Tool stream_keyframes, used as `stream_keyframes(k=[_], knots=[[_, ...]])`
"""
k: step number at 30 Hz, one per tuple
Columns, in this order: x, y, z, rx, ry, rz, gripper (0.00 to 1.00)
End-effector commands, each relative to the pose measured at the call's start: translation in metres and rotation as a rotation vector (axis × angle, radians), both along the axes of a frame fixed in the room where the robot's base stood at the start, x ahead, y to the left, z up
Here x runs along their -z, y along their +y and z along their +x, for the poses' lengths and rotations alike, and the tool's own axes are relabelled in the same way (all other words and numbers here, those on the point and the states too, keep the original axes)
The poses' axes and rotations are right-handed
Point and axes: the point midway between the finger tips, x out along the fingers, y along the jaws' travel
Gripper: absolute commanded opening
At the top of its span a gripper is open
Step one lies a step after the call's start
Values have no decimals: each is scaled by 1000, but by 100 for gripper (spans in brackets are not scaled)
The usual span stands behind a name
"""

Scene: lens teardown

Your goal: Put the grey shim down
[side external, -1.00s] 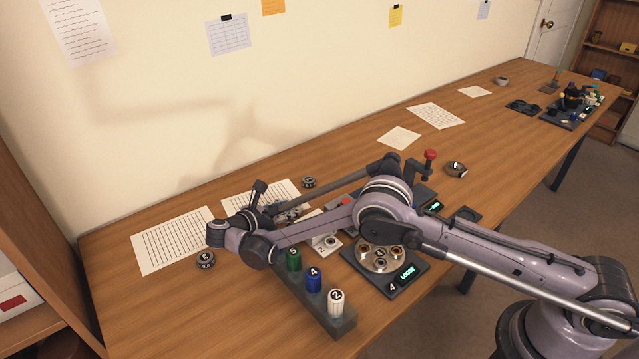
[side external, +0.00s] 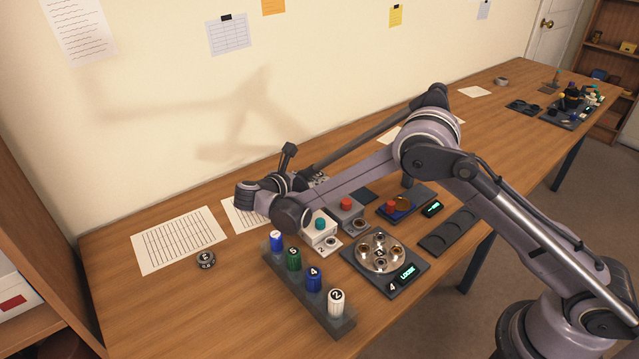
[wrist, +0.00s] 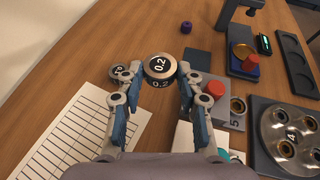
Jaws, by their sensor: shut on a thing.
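The grey shim (wrist: 160,68), a short round puck with a dark top marked 0.2, is between the fingertips of my gripper (wrist: 155,80) in the wrist view. My gripper is shut on it and holds it above the table. A second grey puck (wrist: 120,73) lies on the table just left of it, partly hidden by the left finger. In the side view, my own wrist and arm hide most of my gripper, so the held shim cannot be made out clearly there.
Another grey puck (side external: 205,260) lies near a paper sheet (side external: 178,240). A rack (side external: 318,308) holds numbered caps. A silver round plate (side external: 380,253) sits on a dark base. A teal-button block (side external: 320,238) and a red-button block (side external: 346,216) stand close by.

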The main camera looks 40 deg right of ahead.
Motion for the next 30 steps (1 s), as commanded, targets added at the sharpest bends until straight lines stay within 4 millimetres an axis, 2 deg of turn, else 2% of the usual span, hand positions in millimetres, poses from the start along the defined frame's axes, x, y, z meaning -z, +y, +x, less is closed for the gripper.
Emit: stream_keyframes(k=[1, 6, 11, 14, 17, 24, 30], knots=[[-6, -9, -3, 2, 0, 0, 0], [-19, -29, -12, 1, -1, 0, 0], [-25, -43, -14, -5, -1, 0, 0], [-24, -61, -11, -27, -1, -1, 0], [-22, -92, -4, -73, -1, -1, 0], [-20, -178, 7, -234, -1, -1, 0], [-25, -225, 3, -339, -1, -1, 0]])
